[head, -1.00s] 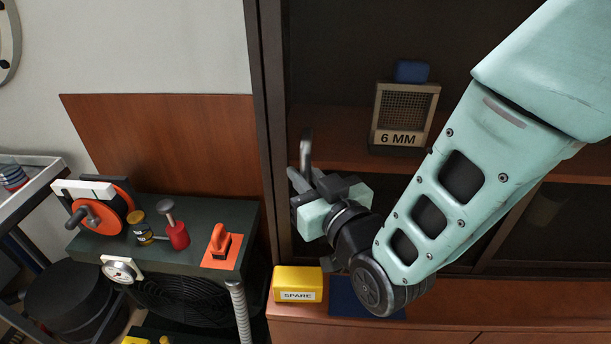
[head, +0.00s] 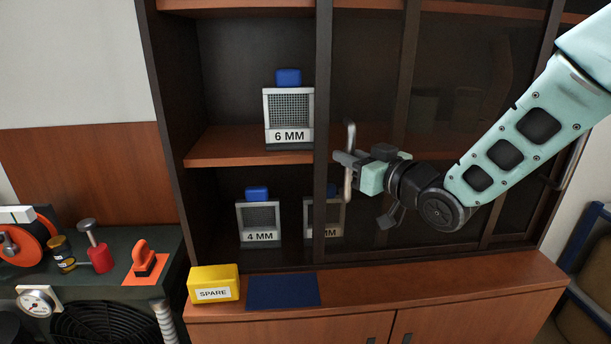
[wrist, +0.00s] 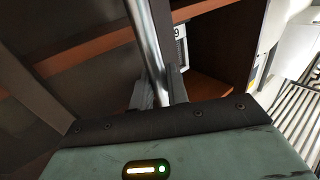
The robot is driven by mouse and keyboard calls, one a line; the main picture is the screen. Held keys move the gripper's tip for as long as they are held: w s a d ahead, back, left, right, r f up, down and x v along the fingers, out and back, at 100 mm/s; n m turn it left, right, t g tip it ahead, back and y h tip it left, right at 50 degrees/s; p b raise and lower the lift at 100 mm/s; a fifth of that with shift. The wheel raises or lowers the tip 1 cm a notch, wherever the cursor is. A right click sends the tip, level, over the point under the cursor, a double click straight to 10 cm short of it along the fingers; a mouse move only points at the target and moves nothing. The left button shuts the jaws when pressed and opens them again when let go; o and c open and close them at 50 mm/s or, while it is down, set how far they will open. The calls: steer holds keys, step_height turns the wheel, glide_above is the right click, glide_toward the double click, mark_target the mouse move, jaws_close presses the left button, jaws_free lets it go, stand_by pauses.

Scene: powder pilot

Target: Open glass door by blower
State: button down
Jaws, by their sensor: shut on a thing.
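The dark-framed glass door (head: 322,100) of the cabinet stands slid to the right, and the left part of the cabinet is open. Its upright metal handle (head: 349,135) is on the door's left part. My gripper (head: 347,162) is shut on the handle, reaching in from the right. In the wrist view the handle (wrist: 152,40) runs down between the two fingers (wrist: 158,92). The blower (head: 100,325) is at the lower left, partly cut off by the frame.
In the open bay, a 6 MM screen (head: 289,118) stands on the middle shelf and a 4 MM screen (head: 258,222) below. Another screen (head: 312,220) is partly behind the door. A yellow SPARE box (head: 213,284) and blue mat (head: 283,291) lie on the ledge.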

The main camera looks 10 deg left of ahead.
steer(key=w+d, duration=0.3)
steer(key=d, duration=0.8)
steer(key=shift+b, duration=0.35)
steer(key=c, duration=1.4)
jaws_free()
steer(key=shift+d, duration=0.3)
steer(key=shift+c, duration=0.2)
steer(key=shift+s, duration=0.1)
steer(key=shift+a, duration=0.3)
steer(key=shift+s, duration=0.1)
steer(key=b+v, duration=0.2)
steer(key=v, duration=1.5)
steer(key=shift+b, duration=0.3)
steer(key=shift+s, duration=0.1)
